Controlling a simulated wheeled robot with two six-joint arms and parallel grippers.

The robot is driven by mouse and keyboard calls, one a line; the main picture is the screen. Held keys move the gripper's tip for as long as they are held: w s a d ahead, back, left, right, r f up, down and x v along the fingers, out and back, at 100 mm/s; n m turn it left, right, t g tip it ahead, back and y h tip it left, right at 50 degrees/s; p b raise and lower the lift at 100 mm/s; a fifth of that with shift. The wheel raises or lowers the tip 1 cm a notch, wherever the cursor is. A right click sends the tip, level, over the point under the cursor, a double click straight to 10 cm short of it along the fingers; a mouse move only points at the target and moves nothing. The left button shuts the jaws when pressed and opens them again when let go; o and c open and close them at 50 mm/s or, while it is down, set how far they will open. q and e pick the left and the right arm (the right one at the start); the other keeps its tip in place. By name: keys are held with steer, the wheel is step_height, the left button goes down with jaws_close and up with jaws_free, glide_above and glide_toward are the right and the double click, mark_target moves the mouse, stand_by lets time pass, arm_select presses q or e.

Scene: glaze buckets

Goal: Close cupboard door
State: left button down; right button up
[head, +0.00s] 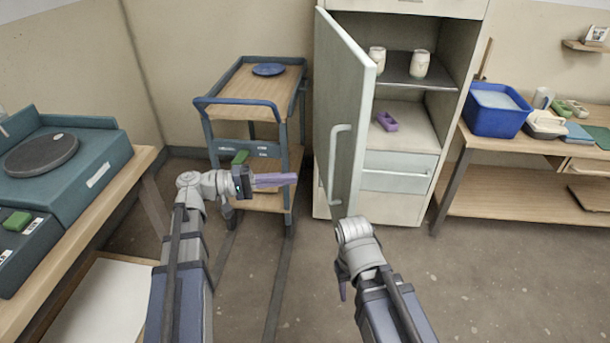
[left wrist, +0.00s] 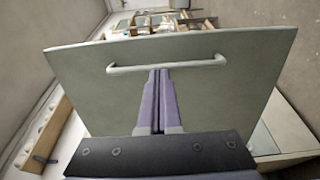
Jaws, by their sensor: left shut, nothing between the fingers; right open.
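The cupboard (head: 419,118) stands at the back right of centre in the head view. Its grey-green door (head: 338,95) hangs open on the left side, swung out toward me, with a long pale handle (head: 334,165). My left gripper (head: 292,179) is shut and empty, to the left of the door. In the left wrist view the door (left wrist: 220,90) fills the middle, and the shut fingers (left wrist: 159,75) point at its handle (left wrist: 167,65); I cannot tell whether they touch. My right gripper (head: 342,290) is low in front of the door, mostly hidden by its own wrist.
Two pale jars (head: 419,64) and a purple block (head: 387,121) are inside the cupboard. A blue-framed cart (head: 240,104) with a blue plate (head: 268,69) stands left of the door. A bench (head: 515,201) with a blue tub (head: 495,112) is at right. Floor in front is clear.

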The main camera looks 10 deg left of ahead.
mark_target(349, 173)
arm_select(q)
steer(key=x, duration=1.2)
steer(key=shift+d, duration=0.25)
